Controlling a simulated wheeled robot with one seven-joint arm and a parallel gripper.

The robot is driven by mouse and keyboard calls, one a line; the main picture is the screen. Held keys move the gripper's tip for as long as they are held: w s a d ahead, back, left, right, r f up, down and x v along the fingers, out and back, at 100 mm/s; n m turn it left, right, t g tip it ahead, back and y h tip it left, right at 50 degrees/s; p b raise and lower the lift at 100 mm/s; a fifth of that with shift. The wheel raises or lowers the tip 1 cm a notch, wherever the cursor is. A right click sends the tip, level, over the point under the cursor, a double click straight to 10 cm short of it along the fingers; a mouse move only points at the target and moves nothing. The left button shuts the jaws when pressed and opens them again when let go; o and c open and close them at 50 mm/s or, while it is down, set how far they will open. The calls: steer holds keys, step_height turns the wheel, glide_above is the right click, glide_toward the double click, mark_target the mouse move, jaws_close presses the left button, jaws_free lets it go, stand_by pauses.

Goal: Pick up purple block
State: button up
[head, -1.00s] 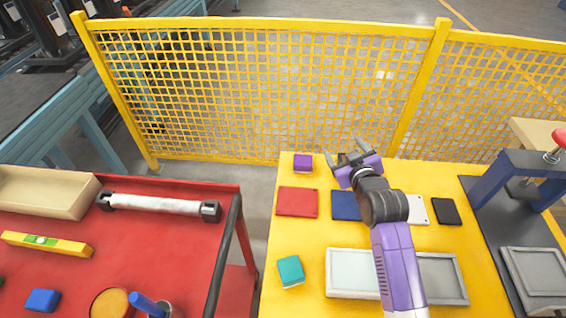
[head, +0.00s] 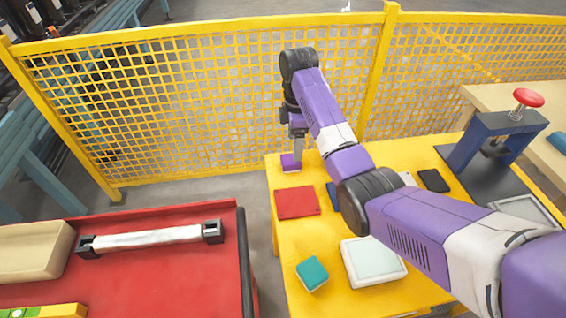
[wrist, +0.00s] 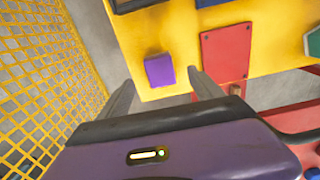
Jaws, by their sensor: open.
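The purple block (head: 291,163) sits on the yellow table top near its far left corner, partly behind my gripper in the head view. In the wrist view the purple block (wrist: 159,70) lies ahead of and between the two finger lines, with a gap between it and the fingertips. My gripper (head: 298,150) points down close to the block in the head view. In the wrist view my gripper (wrist: 162,82) has its fingers spread apart with nothing between them.
A red plate (head: 297,202) lies just in front of the block, and a teal block (head: 312,273) and white tray (head: 373,262) are nearer. A yellow mesh fence (head: 200,105) stands behind the table. A red bench (head: 170,270) is to the left.

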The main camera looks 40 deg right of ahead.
steer(key=shift+w+a+f, duration=0.1)
steer(key=shift+a+f, duration=0.05)
steer(key=shift+f, duration=1.15)
steer(key=shift+w+a+f, duration=0.1)
steer(key=shift+w+f, duration=0.05)
steer(key=shift+f, duration=1.2)
steer(key=shift+w+a+f, duration=0.1)
steer(key=shift+a+f, duration=0.05)
steer(key=shift+f, duration=1.15)
steer(key=c, duration=1.5)
steer(key=shift+r, duration=0.1)
step_height(320, 180, up, 11)
steer(key=p, duration=0.2)
step_height(320, 180, up, 9)
steer(key=p, duration=0.8)
glide_above(291, 159)
